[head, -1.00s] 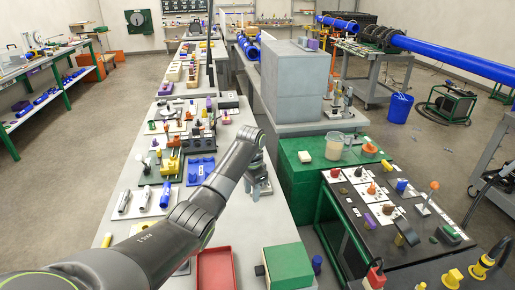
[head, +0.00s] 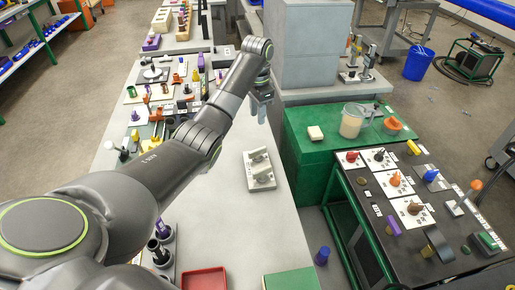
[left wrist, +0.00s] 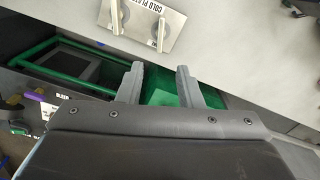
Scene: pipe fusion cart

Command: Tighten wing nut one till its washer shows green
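No wing nut or washer can be made out for certain, and no green washer shows. A light plate (head: 249,184) with two raised grey pieces lies on the grey bench, just nearer than my left gripper. My right gripper is not in view.
A green cabinet (head: 310,160) with a measuring jug (head: 352,121) stands right of the bench. A black board (head: 375,220) with several fittings is nearer. A grey block (head: 310,55) stands behind. A red tray (head: 205,279) is at the near edge. Bare bench surrounds the plate.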

